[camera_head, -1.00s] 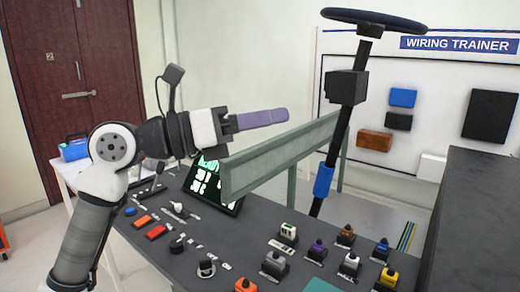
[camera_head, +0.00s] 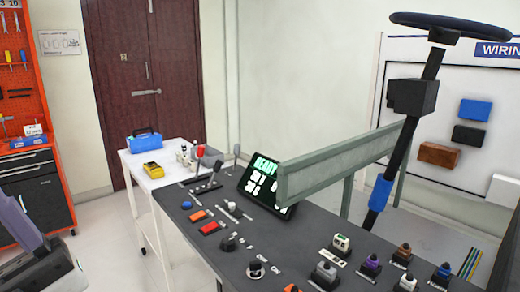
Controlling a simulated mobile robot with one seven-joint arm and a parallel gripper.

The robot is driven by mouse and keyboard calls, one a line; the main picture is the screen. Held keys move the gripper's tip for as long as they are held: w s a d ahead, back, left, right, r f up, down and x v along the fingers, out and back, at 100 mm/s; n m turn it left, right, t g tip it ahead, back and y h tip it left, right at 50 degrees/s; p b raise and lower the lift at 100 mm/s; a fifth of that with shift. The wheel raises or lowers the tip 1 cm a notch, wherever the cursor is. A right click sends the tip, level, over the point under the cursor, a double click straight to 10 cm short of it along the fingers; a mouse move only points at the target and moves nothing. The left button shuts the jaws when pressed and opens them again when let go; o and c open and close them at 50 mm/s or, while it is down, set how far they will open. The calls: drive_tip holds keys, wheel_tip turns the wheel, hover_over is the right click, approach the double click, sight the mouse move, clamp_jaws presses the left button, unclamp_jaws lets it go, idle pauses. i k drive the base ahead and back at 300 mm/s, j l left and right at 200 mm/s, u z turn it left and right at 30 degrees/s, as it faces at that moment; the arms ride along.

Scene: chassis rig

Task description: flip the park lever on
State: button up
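The dark console (camera_head: 330,240) carries several controls. My gripper (camera_head: 16,226) is at the lower left edge, partly cut off. One purple finger side shows, and the gap between fingers is hidden. It is well left of the console and touches none of the levers.
A lit screen (camera_head: 262,180) and a grey-green rail (camera_head: 335,168) stand behind the controls, with a steering column (camera_head: 405,145) at right. A white table (camera_head: 140,165) holds a blue case (camera_head: 145,141) and a yellow device (camera_head: 153,170). An orange tool cabinet (camera_head: 55,110) is far left.

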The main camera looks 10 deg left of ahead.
sight(200, 154)
drive_tip(key=i+j, duration=0.2)
drive_tip(key=j, duration=0.3)
drive_tip(key=i+j, duration=0.15)
drive_tip(key=j, duration=0.3)
drive_tip(key=i+j, duration=0.2)
drive_tip(key=j, duration=0.3)
drive_tip(key=i+j, duration=0.2)
drive_tip(key=j, duration=0.25)
drive_tip(key=i+j+z, duration=0.1)
drive_tip(key=j, duration=0.4)
drive_tip(key=i+j, duration=0.25)
drive_tip(key=j, duration=0.2)
drive_tip(key=i+j, duration=0.15)
drive_tip(key=j, duration=0.35)
drive_tip(key=i+j, duration=0.15)
drive_tip(key=j, duration=0.35)
